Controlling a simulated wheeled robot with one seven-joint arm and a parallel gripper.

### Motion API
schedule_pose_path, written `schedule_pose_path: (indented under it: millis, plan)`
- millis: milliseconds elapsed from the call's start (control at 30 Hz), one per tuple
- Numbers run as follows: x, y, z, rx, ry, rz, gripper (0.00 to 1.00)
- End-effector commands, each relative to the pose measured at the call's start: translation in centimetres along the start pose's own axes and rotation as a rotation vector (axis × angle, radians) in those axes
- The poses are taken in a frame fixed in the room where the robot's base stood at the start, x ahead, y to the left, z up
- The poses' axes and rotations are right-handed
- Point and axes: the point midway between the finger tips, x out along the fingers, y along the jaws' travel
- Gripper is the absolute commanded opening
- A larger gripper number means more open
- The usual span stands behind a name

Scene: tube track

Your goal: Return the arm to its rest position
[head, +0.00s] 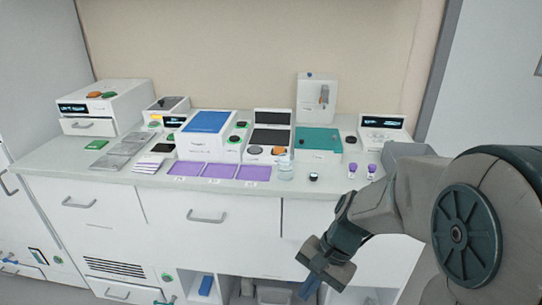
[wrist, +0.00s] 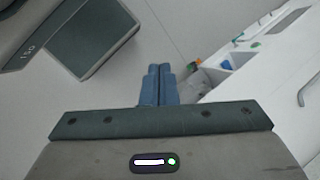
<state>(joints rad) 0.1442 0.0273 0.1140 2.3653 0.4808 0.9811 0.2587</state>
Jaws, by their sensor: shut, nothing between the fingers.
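My gripper (head: 314,284) hangs low at the lower right of the head view, in front of the white cabinet below the counter. Its blue fingers point down. In the wrist view the two fingers (wrist: 158,84) lie side by side, closed, with nothing between them. The gripper is below the level of the countertop and touches nothing that I can see. My arm is bent at the right side of the head view.
A counter (head: 110,178) carries several lab devices, purple mats (head: 220,171), a clear beaker (head: 285,168) and two purple-topped tubes (head: 352,169). Open shelves (head: 228,284) with bins lie below. Bare floor shows under the gripper in the wrist view.

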Motion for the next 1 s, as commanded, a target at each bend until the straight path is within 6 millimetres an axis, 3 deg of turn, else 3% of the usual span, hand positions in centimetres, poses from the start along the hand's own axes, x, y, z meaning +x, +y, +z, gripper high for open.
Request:
schedule_pose_path:
  millis: [33, 200, 400, 500, 667, 1000]
  plan:
    - [-2.4, 0.2, 1.0, -0.066, 0.056, 0.020, 0.00]
    - [-7.5, 1.8, 2.9, -0.277, 0.225, 0.104, 0.00]
    - [-12.8, 3.5, 4.7, -0.490, 0.401, 0.200, 0.00]
    - [-14.5, 4.0, 5.2, -0.561, 0.461, 0.234, 0.00]
    - [-15.7, 4.6, 5.6, -0.617, 0.508, 0.266, 0.00]
    - [-15.8, 4.7, 5.6, -0.623, 0.513, 0.270, 0.00]
